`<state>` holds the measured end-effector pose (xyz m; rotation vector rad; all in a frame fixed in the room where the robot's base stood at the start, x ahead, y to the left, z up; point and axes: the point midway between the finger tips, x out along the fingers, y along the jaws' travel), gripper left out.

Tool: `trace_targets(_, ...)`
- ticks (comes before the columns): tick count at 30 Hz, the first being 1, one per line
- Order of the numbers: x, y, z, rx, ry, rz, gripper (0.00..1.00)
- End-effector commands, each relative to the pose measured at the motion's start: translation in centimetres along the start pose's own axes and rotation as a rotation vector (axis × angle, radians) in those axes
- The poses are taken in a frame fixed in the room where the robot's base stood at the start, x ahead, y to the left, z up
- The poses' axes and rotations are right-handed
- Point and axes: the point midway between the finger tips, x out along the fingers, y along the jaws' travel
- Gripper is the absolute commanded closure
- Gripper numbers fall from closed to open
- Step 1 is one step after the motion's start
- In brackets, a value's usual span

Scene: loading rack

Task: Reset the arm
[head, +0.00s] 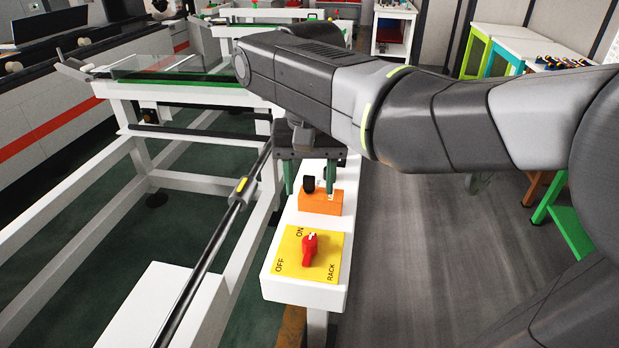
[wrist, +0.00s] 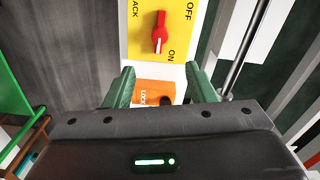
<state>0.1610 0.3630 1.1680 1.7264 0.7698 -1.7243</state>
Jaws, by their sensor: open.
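My gripper (head: 309,184) hangs from my arm over the orange block (head: 320,203) on the white rail, its two green fingers apart. In the wrist view my gripper (wrist: 161,88) is open and empty, with the orange block (wrist: 152,91), marked with lettering, showing between and beyond the fingers. A black knob (head: 308,184) stands on the block. Nearer the rail's end is a yellow plate (head: 330,243) marked ON, OFF and RACK, with a red rotary switch (head: 310,247). The switch (wrist: 159,33) points toward ON in the wrist view. I cannot tell whether a finger touches the block.
The white rack frame (head: 140,180) with a dark rod (head: 215,245) lies left of the rail. A glass sheet (head: 165,65) rests at its far end. Grey floor (head: 420,260) to the right is open. Green and teal-edged tables (head: 510,45) stand far right.

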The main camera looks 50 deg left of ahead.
Motion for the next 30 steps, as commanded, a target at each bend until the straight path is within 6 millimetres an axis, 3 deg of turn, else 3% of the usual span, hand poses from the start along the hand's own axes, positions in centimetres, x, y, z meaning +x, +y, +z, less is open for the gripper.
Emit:
trace_targets(16, 0.9, 0.0, 0.0, 0.0, -0.002, 0.001, 0.5)
trace_targets(30, 9.4, 0.0, 0.1, 0.0, -0.005, 0.003, 0.5)
